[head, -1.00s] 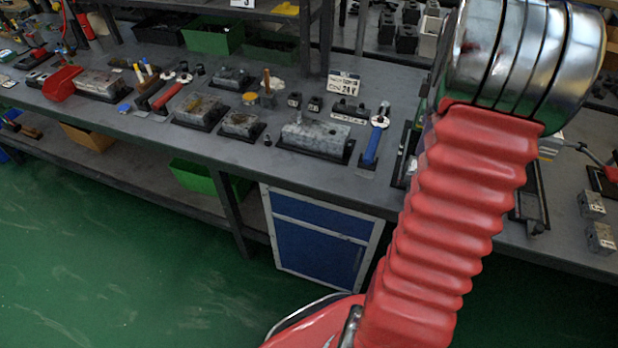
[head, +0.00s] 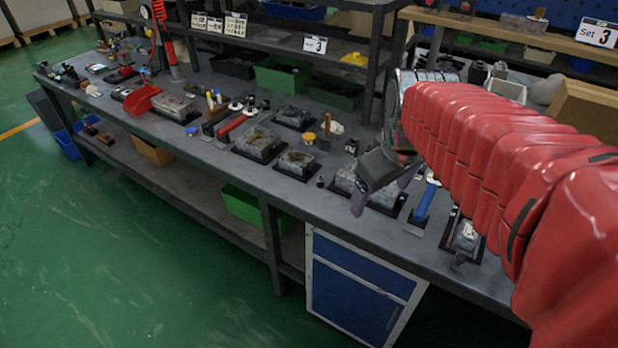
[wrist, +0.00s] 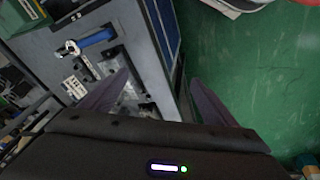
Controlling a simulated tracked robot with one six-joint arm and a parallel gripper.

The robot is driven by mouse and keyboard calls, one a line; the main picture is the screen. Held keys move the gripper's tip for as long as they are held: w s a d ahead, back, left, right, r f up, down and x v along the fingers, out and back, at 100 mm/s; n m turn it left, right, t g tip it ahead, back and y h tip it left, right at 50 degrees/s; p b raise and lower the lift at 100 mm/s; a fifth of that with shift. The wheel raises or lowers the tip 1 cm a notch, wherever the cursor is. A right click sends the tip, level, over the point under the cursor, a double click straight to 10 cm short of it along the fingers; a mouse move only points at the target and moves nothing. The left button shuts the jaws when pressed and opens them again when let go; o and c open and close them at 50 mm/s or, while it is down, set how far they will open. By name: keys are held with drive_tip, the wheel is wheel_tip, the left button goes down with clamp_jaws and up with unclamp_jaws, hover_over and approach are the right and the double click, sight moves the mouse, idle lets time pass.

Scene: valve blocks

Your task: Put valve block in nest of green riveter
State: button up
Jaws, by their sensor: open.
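My gripper (head: 372,195) is open and empty above the bench in the head view, in front of a grey metal block on a black base. In the wrist view the gripper's two dark purple fingers (wrist: 160,98) stand wide apart, with the bench edge and green floor between them. I cannot make out a green riveter or its nest in either view. No loose valve block shows clearly now; my red arm covers the right part of the bench.
The bench (head: 325,222) holds several grey blocks on black bases (head: 258,143), a red-handled tool (head: 232,127), a blue-handled tool (head: 424,204), also in the wrist view (wrist: 97,38), and a red bin (head: 141,100). A blue cabinet (head: 357,290) stands below. Green floor lies clear in front.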

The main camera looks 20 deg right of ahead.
drive_tip(key=s+a+f+m+t+y, duration=0.1)
drive_tip(key=s+a+m+t, duration=0.1)
drive_tip(key=s+a, duration=0.5)
drive_tip(key=a+m, duration=0.1)
drive_tip(key=a, duration=0.3)
drive_tip(key=shift+s+a+f, duration=0.15)
drive_tip(key=shift+s+a, duration=0.15)
drive_tip(key=shift+s, duration=0.05)
drive_tip(key=shift+c, duration=0.5)
